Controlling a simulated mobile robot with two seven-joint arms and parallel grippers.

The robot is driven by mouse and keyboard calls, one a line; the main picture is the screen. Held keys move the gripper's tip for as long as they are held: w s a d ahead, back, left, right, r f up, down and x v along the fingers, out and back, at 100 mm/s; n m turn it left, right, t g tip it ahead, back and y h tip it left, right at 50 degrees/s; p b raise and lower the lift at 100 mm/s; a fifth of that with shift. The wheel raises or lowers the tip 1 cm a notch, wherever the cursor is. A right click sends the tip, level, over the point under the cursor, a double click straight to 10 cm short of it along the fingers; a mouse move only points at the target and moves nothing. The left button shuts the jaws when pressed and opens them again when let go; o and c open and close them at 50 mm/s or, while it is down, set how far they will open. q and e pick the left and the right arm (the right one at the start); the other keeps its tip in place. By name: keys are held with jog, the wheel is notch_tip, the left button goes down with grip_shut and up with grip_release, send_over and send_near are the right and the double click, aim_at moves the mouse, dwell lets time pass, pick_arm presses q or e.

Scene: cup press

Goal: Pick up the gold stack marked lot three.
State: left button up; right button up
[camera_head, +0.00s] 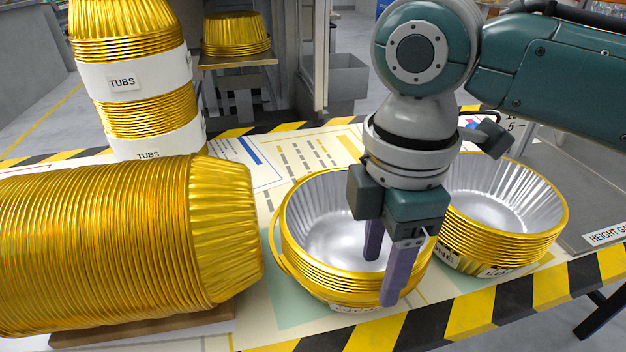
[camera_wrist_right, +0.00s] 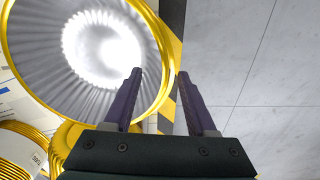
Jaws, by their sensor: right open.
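Two open gold stacks of nested foil tubs with silvery insides stand on the table. The middle stack (camera_head: 310,270) has a white label low at its front, too cut off to read. My right gripper (camera_head: 381,280) is open and points down at the front right rim of the middle stack. One finger is over the silvery inside, the other outside the rim. In the right wrist view a gold rim (camera_wrist_right: 158,35) runs up between the fingers. My left gripper is not in view.
A large gold stack (camera_head: 110,240) lies on its side at the left on a brown board. A tall stack with white TUBS bands (camera_head: 135,80) stands behind it. The table edge has yellow-black stripes (camera_head: 480,320). A HEIGHT label (camera_head: 605,235) is on a grey surface at the right.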

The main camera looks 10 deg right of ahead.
notch_tip(320, 180, down, 4)
jog(key=shift+f+b, duration=0.25)
jog(key=shift+b, duration=0.65)
jog(key=shift+r, duration=0.1)
jog(key=shift+c, duration=0.2)
jog(key=shift+c, duration=0.7)
grip_shut()
